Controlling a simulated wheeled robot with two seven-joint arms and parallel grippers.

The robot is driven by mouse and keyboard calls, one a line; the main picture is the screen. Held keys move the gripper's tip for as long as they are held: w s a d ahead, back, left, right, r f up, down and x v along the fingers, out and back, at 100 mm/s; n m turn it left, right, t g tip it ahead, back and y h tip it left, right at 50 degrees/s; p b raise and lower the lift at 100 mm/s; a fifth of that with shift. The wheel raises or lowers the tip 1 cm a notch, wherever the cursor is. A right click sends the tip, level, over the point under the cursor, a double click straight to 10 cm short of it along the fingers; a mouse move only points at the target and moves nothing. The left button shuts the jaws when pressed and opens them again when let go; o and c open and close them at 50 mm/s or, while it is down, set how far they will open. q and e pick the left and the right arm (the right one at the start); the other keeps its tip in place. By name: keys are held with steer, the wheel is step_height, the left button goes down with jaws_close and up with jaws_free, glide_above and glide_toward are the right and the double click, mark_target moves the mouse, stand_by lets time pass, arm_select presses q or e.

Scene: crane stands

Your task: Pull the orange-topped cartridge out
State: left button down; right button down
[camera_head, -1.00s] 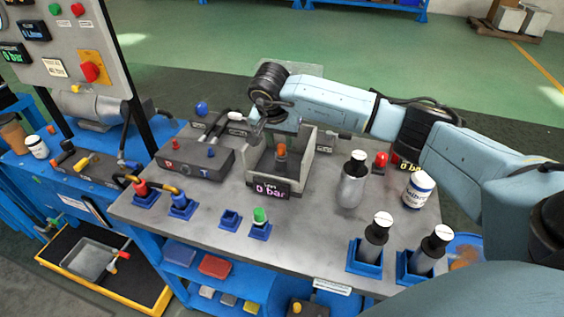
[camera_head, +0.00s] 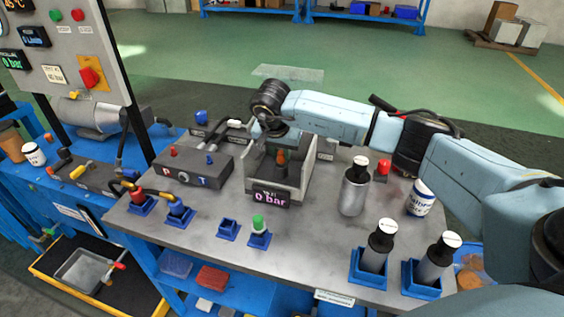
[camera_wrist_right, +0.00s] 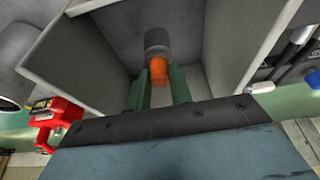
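The orange-topped cartridge (camera_head: 281,157) stands upright inside the grey open-topped box (camera_head: 299,186), whose front display reads 0 bar. In the right wrist view its orange top (camera_wrist_right: 160,74) shows at the end of a dark grey body. My right gripper (camera_head: 277,133) points down just above the cartridge; its fingers are hard to make out in the head view. In the right wrist view its two green fingers (camera_wrist_right: 161,78) are apart, one on each side of the orange top. I cannot tell whether they touch it. My left gripper is not in view.
Box walls (camera_wrist_right: 100,45) stand close around the fingers. A grey bottle (camera_head: 353,192) and white jar (camera_head: 420,198) stand right of the box. A green-topped part (camera_head: 258,224) sits in a blue holder in front, beside an empty blue holder (camera_head: 228,229).

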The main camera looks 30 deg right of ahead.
mark_target(281, 154)
steer(key=shift+r, duration=0.1)
stand_by(0.3)
steer(key=shift+r+p, duration=2.6)
steer(key=shift+r, duration=0.8)
